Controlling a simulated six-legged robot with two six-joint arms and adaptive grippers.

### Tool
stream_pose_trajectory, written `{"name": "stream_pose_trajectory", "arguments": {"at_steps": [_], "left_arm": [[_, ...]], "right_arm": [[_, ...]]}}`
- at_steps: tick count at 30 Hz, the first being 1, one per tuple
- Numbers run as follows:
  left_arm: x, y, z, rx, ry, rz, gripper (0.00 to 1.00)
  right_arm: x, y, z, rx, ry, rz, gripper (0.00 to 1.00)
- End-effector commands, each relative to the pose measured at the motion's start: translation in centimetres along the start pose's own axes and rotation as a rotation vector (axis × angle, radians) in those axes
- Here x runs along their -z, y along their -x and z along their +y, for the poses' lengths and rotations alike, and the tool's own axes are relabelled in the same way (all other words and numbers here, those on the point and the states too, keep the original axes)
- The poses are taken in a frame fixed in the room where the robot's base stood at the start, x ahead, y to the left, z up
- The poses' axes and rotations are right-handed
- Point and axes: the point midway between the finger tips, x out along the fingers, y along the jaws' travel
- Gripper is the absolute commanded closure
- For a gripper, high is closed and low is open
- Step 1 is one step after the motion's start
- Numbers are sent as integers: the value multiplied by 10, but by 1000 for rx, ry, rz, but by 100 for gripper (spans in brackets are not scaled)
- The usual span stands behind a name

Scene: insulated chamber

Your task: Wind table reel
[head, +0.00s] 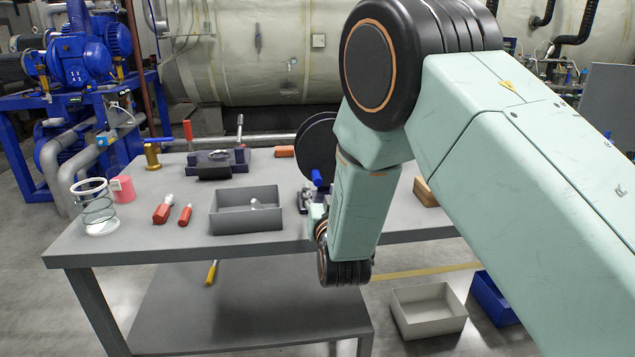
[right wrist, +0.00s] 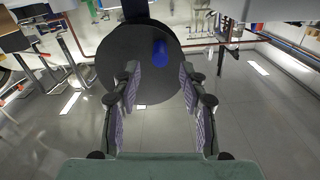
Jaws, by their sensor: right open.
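The table reel shows in the head view as a dark disc (head: 316,140) on the table, partly hidden behind my right arm. Its blue handle (head: 317,178) is at the disc's lower edge. In the right wrist view the dark disc (right wrist: 112,68) fills the upper middle, with the blue handle (right wrist: 160,52) on its face. My right gripper (right wrist: 158,76) is open and empty. The handle lies just beyond the gap between its fingertips; contact is not visible. In the head view this gripper (head: 309,200) is small and partly hidden beside my forearm. My left gripper is not in view.
The grey table (head: 150,225) also bears a grey tray (head: 246,222), red tools (head: 163,210), a wire-sided cylinder (head: 96,210), a pink cup (head: 123,189) and a dark vise-like block (head: 214,165). Bins (head: 430,325) stand on the floor at right.

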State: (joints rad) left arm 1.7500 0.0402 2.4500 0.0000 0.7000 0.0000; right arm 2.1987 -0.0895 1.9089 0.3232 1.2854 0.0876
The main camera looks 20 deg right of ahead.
Motion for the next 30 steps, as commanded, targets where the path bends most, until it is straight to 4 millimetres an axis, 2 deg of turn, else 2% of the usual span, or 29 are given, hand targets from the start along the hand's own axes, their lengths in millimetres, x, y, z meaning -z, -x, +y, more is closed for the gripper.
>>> {"name": "stream_pose_trajectory", "arguments": {"at_steps": [6, 12, 24, 30], "left_arm": [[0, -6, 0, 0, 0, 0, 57], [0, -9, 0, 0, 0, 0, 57], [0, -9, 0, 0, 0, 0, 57], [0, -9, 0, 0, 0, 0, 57]], "right_arm": [[-1, -34, 1, -1, -1, 0, 57], [-2, -54, 0, 0, 1, -3, 57], [-2, -62, 0, 1, 2, -4, 57], [-2, -62, 0, 1, 2, -5, 72]]}}
